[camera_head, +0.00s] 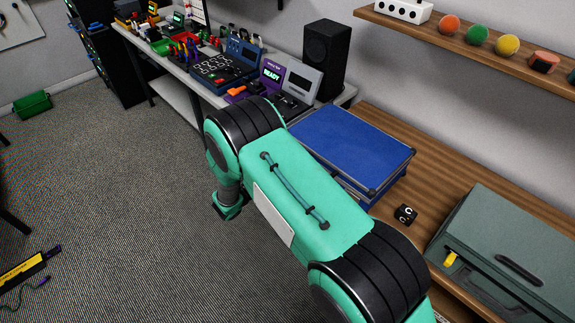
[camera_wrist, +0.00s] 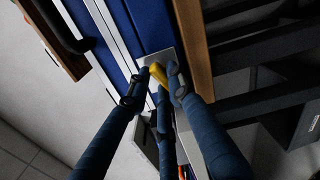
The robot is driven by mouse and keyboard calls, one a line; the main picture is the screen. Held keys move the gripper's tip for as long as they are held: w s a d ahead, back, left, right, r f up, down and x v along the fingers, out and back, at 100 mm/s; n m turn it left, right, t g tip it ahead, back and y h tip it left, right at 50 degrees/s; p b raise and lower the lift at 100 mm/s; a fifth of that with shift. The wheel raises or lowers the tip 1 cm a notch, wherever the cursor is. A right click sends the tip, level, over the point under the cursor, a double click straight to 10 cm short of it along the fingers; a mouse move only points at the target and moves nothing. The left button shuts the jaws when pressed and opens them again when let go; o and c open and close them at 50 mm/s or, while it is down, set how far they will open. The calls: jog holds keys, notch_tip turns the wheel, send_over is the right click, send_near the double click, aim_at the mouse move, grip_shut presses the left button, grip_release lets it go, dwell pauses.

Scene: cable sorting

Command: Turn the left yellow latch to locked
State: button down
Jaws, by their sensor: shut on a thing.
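The yellow latch (camera_wrist: 158,73) shows in the wrist view on a light metal plate on the side of a blue case. My gripper (camera_wrist: 155,85) has its dark blue fingers closed around the latch, with fingertips on both sides of it. The latch is partly hidden by the fingers and points at a slant; I cannot tell whether it is locked. The blue case (camera_head: 350,148) with metal edges lies on the wooden bench in the head view. Its latch side and my gripper are hidden there behind my arm.
A grey-green case (camera_head: 515,250) with another yellow latch (camera_head: 449,258) stands to the right on the wooden bench (camera_head: 390,125). A small black cube (camera_head: 405,214) lies between the cases. A dark handle (camera_wrist: 62,28) is left of my fingers in the wrist view.

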jog(key=m, duration=0.4)
jog(key=shift+s+d+f+m, duration=0.1)
jog(key=shift+d+f+m, duration=0.05)
jog(key=shift+m, duration=0.15)
dwell(0.4)
jog(key=c, duration=1.5)
grip_release()
jog(key=shift+c, duration=0.2)
jog(key=v, duration=1.2)
